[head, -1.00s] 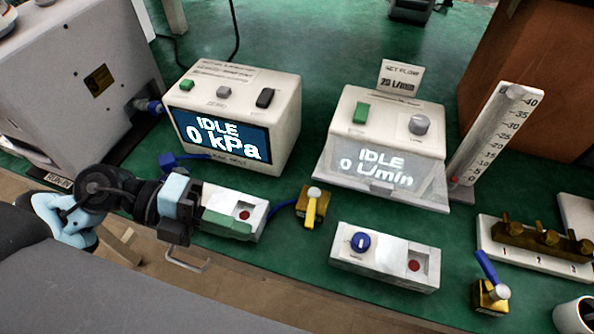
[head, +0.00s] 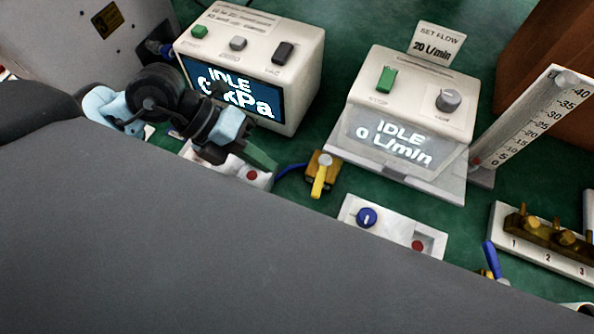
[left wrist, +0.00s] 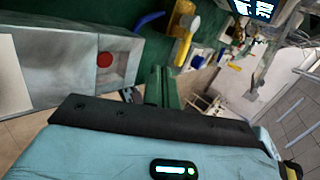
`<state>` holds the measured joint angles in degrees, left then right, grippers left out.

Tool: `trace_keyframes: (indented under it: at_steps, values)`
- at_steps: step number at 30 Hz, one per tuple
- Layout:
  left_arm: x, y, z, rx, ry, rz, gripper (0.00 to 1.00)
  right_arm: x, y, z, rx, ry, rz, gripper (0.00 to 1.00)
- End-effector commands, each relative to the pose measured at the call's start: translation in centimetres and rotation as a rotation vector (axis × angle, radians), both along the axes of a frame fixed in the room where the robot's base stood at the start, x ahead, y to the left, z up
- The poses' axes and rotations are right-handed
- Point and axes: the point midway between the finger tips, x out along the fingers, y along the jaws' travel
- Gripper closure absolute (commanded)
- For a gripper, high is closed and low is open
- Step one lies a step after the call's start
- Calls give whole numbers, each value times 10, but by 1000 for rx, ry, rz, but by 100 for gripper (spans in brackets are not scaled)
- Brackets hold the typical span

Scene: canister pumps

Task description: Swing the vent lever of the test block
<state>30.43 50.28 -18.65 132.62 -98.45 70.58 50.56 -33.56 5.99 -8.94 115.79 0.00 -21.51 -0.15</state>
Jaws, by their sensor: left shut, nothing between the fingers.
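A small brass block (head: 313,159) with a yellow lever (head: 320,181) stands on the green bench, with a blue hose running to its left side. The yellow lever points toward the front of the bench. The brass block and lever also show in the left wrist view (left wrist: 184,46), beyond my fingers. My left gripper (head: 268,163) has green fingers, shut and empty, to the left of the lever and apart from it. The fingers also show in the left wrist view (left wrist: 158,88). A second brass block with a blue lever (head: 491,258) is partly hidden at the right. My right gripper is out of view.
A white block with a red button (left wrist: 104,59) lies beside my left gripper. The pressure display box (head: 250,60) and flow box (head: 409,115) stand behind. Another white block with a blue knob (head: 366,217) lies right of the yellow lever.

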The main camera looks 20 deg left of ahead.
Motion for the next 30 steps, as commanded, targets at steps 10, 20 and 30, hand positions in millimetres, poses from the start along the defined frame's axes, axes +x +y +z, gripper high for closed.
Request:
trace_keyframes:
  at_steps: [10, 20, 30]
  values:
    - [6, -49, -21, -4, -5, -1, 100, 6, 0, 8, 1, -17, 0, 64]
    - [7, -66, -24, 0, -1, 0, 100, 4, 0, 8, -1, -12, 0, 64]
    - [8, -67, -24, -1, 0, 0, 100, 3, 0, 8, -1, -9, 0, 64]
